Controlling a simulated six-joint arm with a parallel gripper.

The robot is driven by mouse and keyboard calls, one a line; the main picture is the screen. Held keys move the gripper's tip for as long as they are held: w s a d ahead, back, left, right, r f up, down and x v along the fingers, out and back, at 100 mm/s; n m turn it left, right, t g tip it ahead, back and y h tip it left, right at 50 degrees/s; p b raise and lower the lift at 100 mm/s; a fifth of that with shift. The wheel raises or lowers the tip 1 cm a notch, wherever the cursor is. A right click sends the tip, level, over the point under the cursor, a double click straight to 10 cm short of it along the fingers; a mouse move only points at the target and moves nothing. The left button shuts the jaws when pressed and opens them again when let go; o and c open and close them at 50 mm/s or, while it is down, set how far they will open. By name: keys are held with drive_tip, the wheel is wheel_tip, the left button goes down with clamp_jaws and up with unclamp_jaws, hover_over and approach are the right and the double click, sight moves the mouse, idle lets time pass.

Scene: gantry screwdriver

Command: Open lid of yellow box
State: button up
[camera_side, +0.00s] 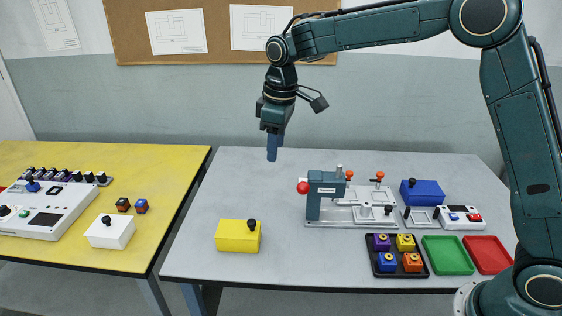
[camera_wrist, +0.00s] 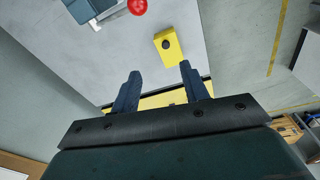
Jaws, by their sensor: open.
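The yellow box (camera_side: 236,238) sits near the front left of the grey table, with a black knob (camera_side: 251,224) on its top. Its lid looks closed. In the wrist view the yellow box (camera_wrist: 172,50) and its black knob (camera_wrist: 166,44) lie beyond my fingertips. My gripper (camera_side: 272,155) hangs in the air pointing down, high above the table, behind and to the right of the box. In the wrist view my gripper (camera_wrist: 160,68) has its two dark fingers spread apart with nothing between them.
A grey fixture with a red ball (camera_side: 303,188) stands right of the box. A blue box (camera_side: 422,192), a black tray of coloured blocks (camera_side: 372,268), a green tray (camera_side: 447,255) and a red tray (camera_side: 488,255) are farther right. A yellow table (camera_side: 160,200) with a white box (camera_side: 110,232) is left.

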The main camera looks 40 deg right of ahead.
drive_tip(key=n+g, duration=0.1)
drive_tip(key=n, duration=0.1)
hover_over(251, 221)
wheel_tip(251, 221, down, 10)
drive_tip(key=shift+s+f, duration=0.1)
drive_tip(key=shift+f, duration=0.1)
wheel_tip(251, 221, down, 14)
drive_tip(key=shift+r, duration=0.15)
idle(0.4)
clamp_jaws()
